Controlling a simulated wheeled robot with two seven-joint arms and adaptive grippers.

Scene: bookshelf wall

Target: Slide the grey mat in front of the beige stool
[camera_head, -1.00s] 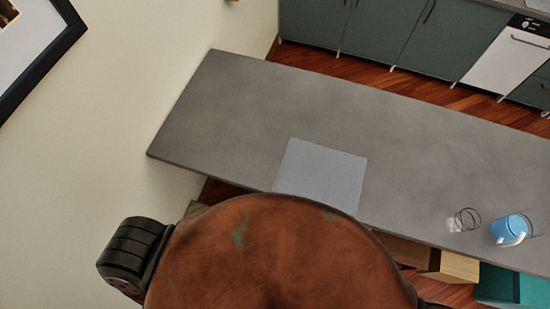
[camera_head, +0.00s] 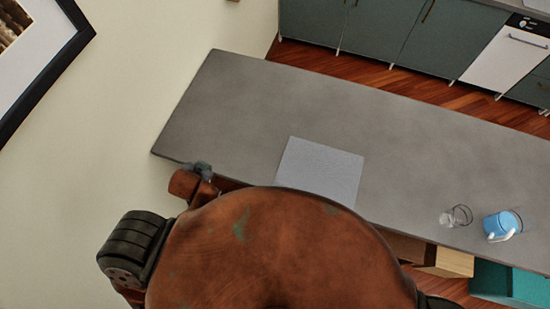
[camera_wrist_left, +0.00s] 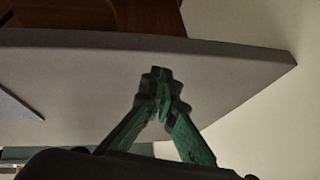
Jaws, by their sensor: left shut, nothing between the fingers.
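The grey mat (camera_head: 320,172) lies flat on the long grey counter (camera_head: 300,105), near its front edge. My own rounded body hides the mat's nearest part. A beige wooden block-like shape, perhaps the beige stool (camera_head: 455,263), shows below the counter's front edge at right, mostly hidden. My left gripper (camera_head: 203,169) is at the counter's front edge near its left end, well left of the mat and apart from it. In the left wrist view my left gripper (camera_wrist_left: 161,76) is shut and empty over the grey surface. My right gripper is not in view.
A clear glass (camera_head: 457,216) and a blue mug (camera_head: 503,225) stand on the counter right of the mat. A teal piece (camera_head: 495,280) is below the counter at right. A framed picture (camera_head: 40,60) hangs at left. The counter between gripper and mat is clear.

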